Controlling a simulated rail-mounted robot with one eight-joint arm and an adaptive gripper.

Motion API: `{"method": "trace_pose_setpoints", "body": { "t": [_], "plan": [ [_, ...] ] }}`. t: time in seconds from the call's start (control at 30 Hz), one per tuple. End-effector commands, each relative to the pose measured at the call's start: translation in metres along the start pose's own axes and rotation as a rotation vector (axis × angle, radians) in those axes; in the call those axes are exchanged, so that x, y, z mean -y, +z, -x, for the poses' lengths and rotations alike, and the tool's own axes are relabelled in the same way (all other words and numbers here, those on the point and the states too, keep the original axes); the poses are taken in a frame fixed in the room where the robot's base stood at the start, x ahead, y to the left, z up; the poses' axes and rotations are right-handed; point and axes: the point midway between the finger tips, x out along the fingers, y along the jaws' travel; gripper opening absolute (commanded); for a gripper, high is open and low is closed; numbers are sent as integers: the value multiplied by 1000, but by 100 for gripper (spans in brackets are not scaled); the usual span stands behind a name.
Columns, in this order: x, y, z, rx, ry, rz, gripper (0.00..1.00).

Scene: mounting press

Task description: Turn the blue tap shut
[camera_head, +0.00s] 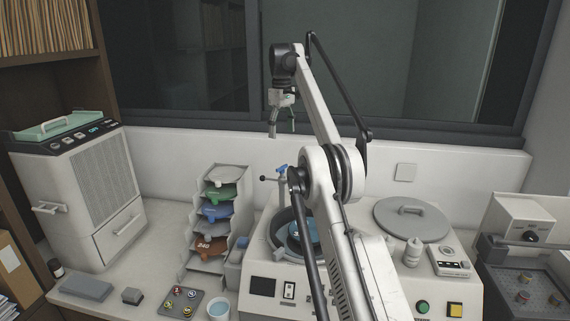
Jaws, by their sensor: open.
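The blue tap (282,169) is a small blue handle on top of a grey upright pipe, behind the round bowl (287,222) of the white machine. My arm hides the right part of the bowl and the area just right of the tap.
A grey lid (411,220) lies on the machine's right side, near a white bottle (413,252). A rack of coloured discs (214,215) stands left of the tap. A white cabinet (82,195) is further left. The space around my gripper is free.

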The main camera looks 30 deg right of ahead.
Motion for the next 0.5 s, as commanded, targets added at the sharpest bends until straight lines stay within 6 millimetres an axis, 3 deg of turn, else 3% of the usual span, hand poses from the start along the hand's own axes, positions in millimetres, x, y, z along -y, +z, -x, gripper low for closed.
{"method": "trace_pose_setpoints", "body": {
  "t": [0.5],
  "plan": [
    [0, -1, -55, -1, 1, -2, 67]
  ]
}}
